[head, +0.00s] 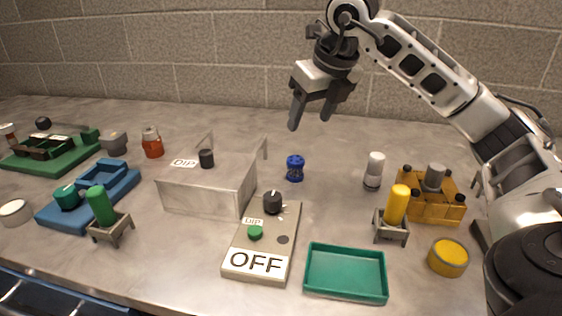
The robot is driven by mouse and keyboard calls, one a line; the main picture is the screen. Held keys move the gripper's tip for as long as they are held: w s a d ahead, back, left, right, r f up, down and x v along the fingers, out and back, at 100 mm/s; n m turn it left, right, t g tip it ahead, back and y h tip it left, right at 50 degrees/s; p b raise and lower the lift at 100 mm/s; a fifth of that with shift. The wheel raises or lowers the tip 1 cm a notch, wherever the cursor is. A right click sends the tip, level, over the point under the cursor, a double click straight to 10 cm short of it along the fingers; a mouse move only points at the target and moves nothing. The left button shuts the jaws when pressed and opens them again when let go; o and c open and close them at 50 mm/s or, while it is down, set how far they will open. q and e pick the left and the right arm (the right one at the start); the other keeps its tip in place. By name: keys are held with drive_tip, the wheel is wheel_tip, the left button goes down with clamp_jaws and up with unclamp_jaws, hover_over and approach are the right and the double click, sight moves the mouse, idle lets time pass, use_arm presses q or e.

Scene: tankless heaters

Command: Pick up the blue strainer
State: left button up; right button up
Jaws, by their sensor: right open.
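The blue strainer (295,168) is a small dark blue ribbed cylinder. It stands upright on the grey table, right of the grey box marked DIP and behind the OFF panel. My right gripper (309,115) is open and empty. It hangs above the table with its fingers pointing down, higher in the picture than the strainer and apart from it. My left gripper is not in view.
The grey DIP box (207,191) and the OFF panel (262,244) stand left and in front of the strainer. A green tray (345,272) lies in front. A white-capped jar (374,171), yellow cylinder (397,205) and yellow block (431,196) stand right. Table behind the strainer is clear.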

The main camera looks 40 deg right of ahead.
hover_over(296, 159)
drive_tip(key=s, duration=0.3)
drive_tip(key=f, duration=0.7)
drive_tip(key=shift+w+a+f, duration=0.25)
drive_tip(key=shift+a+f, duration=0.05)
drive_tip(key=shift+x, duration=3)
drive_tip(key=shift+w+d+r, duration=0.1)
drive_tip(key=shift+w+r, duration=0.05)
drive_tip(key=c, duration=1.1)
